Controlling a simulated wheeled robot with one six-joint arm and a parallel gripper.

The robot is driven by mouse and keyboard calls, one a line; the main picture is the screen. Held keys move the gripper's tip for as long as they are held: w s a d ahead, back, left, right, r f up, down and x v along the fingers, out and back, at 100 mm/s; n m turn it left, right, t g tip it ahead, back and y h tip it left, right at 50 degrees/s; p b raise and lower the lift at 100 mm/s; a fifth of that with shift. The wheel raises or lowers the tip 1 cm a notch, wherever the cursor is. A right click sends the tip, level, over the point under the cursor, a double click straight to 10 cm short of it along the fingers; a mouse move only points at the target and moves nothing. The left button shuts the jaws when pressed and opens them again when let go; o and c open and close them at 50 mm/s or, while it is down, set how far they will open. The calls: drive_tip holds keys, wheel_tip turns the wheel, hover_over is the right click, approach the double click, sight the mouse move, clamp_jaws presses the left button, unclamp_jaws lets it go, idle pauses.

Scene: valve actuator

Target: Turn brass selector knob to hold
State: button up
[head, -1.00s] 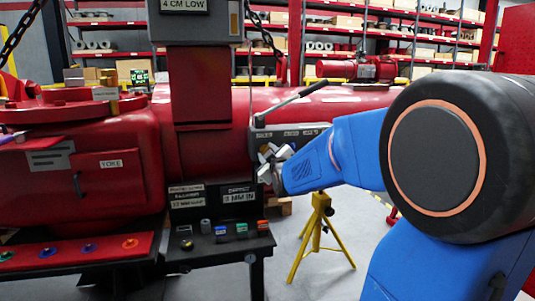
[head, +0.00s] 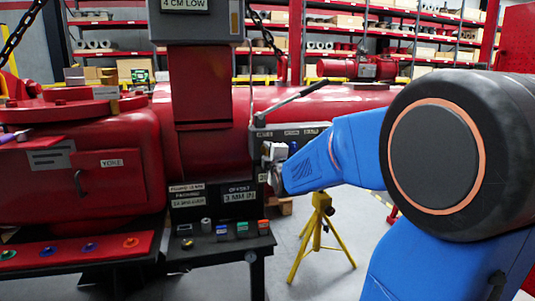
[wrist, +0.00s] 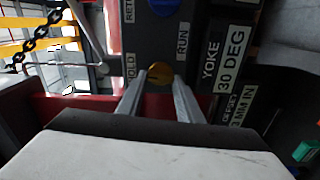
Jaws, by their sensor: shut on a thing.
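The brass selector knob (wrist: 158,74) shows in the wrist view between the tips of my two fingers, on a dark panel. My gripper (wrist: 160,84) is shut on it, with one finger on each side. A HOLD label (wrist: 131,67) is just left of the knob, and a RUN label (wrist: 182,41) is up and to the right. In the head view my gripper (head: 272,163) is at the front of the grey control box (head: 290,131), and the knob is hidden there.
A blue round part (wrist: 164,6) is on the same panel above the knob. A lever (head: 300,96) rises from the control box in the head view. A small black table (head: 225,243) with several small items stands below left. A yellow stand (head: 318,232) is below my arm.

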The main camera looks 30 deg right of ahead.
idle(0.4)
drive_tip(key=o, duration=1.1)
drive_tip(key=v, duration=1.7)
drive_tip(key=shift+s, duration=0.2)
